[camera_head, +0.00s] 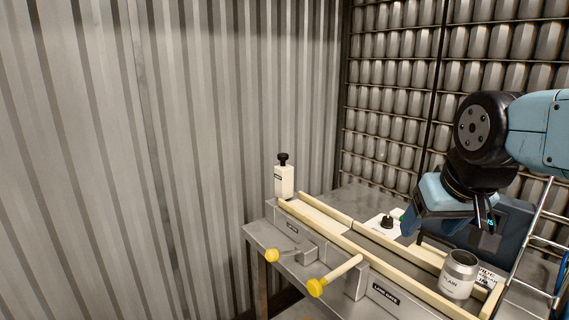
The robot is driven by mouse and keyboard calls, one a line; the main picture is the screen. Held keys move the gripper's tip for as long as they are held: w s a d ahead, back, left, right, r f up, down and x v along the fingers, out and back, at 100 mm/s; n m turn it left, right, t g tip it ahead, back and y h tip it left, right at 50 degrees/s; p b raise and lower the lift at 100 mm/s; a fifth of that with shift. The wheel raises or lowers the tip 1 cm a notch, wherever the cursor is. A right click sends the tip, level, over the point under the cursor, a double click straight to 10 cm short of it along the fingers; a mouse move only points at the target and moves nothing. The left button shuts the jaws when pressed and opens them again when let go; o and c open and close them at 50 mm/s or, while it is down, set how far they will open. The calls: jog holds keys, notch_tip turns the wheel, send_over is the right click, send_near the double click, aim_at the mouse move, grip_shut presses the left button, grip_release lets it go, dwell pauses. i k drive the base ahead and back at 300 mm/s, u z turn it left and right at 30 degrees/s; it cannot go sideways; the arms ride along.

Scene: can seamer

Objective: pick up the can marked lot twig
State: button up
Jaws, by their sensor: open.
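One silver can (460,275) with an open top stands upright at the right end of the railed channel on the metal bench. Its white label shows letters that look like "AIN"; I see no "twig" marking in view. My gripper (456,232) hangs above the channel, just left of and higher than the can. It is open, with dark fingers pointing down, and it is apart from the can. The inside of the gripper is partly hidden by its blue housing.
Cream rails (345,245) run along the bench. Yellow-knobbed handles (317,288) stick out at its front. A cream bottle-shaped block (284,178) stands at the far left end. A panel with a black knob (387,222) sits behind the rails. A metal rack stands at right.

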aim_at(460, 269)
jog(key=z, duration=0.15)
jog(key=k, duration=1.7)
jog(key=u, duration=0.25)
jog(key=i, duration=1)
jog(key=z, duration=0.1)
